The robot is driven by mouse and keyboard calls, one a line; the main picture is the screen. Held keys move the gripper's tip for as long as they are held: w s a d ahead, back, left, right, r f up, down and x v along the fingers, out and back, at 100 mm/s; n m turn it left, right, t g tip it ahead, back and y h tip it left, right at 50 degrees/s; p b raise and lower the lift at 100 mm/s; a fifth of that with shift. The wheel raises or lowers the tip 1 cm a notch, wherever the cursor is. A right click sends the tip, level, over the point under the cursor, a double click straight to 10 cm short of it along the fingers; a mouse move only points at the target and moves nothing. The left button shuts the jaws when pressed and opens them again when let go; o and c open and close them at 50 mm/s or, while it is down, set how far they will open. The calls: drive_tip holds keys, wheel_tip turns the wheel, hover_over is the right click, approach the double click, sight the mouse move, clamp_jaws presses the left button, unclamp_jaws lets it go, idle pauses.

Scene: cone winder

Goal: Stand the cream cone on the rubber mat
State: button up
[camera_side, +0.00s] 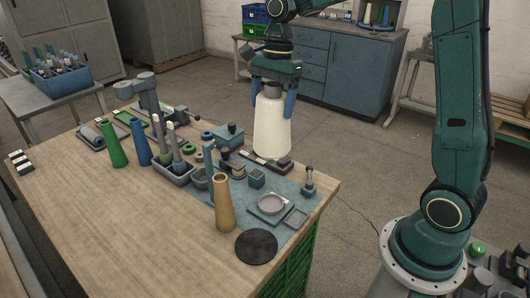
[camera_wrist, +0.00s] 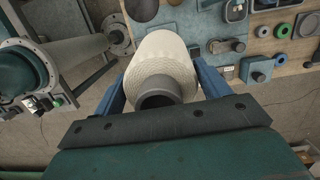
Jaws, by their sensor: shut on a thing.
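The cream cone (camera_side: 272,125) is upright and held between the blue fingers of my gripper (camera_side: 274,104). It is at the far right edge of the bench, beside a dark flat block; whether its base touches anything I cannot tell. In the wrist view the cream cone (camera_wrist: 165,60) shows its grey top end towards me, with a finger of my gripper (camera_wrist: 164,84) on each side. The rubber mat (camera_side: 256,246) is a round black disc lying bare at the near right corner of the bench. A dark disc in the wrist view looks like the rubber mat (camera_wrist: 143,9).
A tan cone (camera_side: 224,204) stands close behind the mat. A blue work mat (camera_side: 240,189) holds a round dish (camera_side: 271,203), small blocks and a small post (camera_side: 309,180). Green (camera_side: 112,145) and blue (camera_side: 139,143) cones stand further left. The bench's left front is clear.

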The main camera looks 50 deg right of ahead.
sight(271, 85)
drive_tip(key=shift+r, duration=3)
drive_tip(key=shift+f, duration=0.1)
